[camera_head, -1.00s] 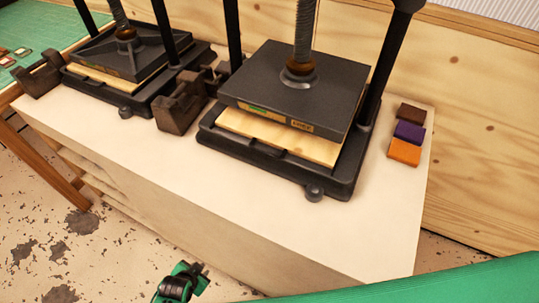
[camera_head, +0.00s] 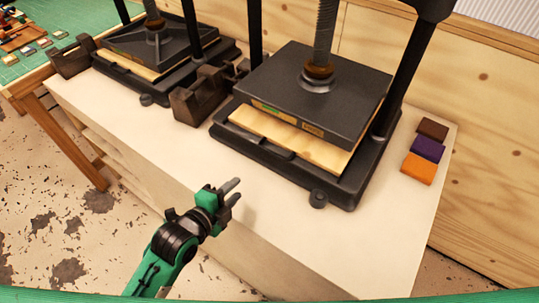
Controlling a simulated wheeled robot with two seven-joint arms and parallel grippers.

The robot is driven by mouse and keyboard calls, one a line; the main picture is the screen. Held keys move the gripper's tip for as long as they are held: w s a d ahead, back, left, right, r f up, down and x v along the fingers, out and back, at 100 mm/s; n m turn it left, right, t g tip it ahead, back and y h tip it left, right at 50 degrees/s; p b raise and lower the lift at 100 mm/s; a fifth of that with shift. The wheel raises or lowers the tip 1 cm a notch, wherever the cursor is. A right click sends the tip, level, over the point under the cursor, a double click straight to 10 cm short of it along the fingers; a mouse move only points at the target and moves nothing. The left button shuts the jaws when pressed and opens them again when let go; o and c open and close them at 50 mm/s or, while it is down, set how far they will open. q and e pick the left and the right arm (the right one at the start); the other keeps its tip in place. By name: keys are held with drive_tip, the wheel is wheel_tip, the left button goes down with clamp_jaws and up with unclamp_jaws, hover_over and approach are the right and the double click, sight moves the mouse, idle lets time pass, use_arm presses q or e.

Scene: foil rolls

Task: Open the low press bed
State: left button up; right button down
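Two dark presses stand on the pale bench. The right press has a flat dark plate (camera_head: 318,90) under a threaded screw, above a light wooden board (camera_head: 290,142) on a dark base (camera_head: 345,188). A gap shows between plate and board at the front. The left press has a ribbed dark plate (camera_head: 157,42) above a wooden board (camera_head: 128,62) on its own base. I cannot tell which one is the low press. My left gripper (camera_head: 239,190) is open and empty, in front of the right press and apart from it. My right gripper is not in view.
Brown dispenser-like blocks stand beside the presses, one between them (camera_head: 203,95) and one at the left (camera_head: 73,57). Brown, purple and orange blocks (camera_head: 419,168) lie at the right. The bench top (camera_head: 330,250) is clear in front. A green mat (camera_head: 58,20) lies on the table at upper left.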

use_arm(q)
drive_tip(key=d+r+m+h, duration=0.1)
drive_tip(key=r+m, duration=0.1)
drive_tip(key=p, duration=0.3)
approach(271, 153)
drive_tip(key=shift+m+t, duration=0.4)
drive_tip(key=x, duration=0.7)
drive_tip(key=shift+w+d+f, duration=0.1)
drive_tip(key=shift+d+f, duration=0.15)
drive_tip(key=shift+f, duration=0.15)
drive_tip(key=shift+w+d+f, duration=0.2)
drive_tip(key=shift+w+d, duration=0.15)
drive_tip(key=shift+w, duration=0.15)
drive_tip(key=shift+c, duration=0.2)
clamp_jaws()
